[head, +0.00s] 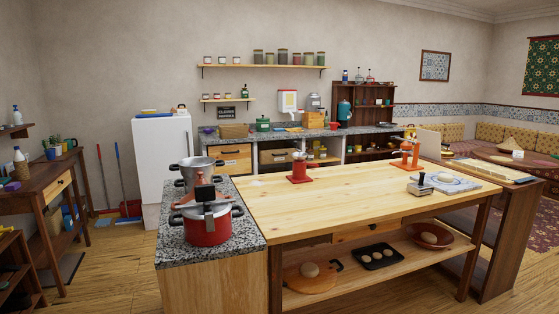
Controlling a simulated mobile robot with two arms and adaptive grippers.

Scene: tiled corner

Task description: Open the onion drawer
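No onions are visible, and no drawer can be told as the onion drawer. Closed-looking wooden drawer fronts (231,156) with a small label, too small to read, sit under the left part of the back counter. A wooden drawer (383,232) sits under the front edge of the large light-wood table and looks shut. Another light-wood drawer (57,187) is in the dark side table at left and also looks shut. Neither of my grippers is in view.
The large table (350,197) and a granite-topped counter (220,243) with a red pot (207,230) fill the foreground. A white fridge (163,163) stands behind. Open wooden floor (120,260) lies at left. Brooms (103,180) lean on the wall.

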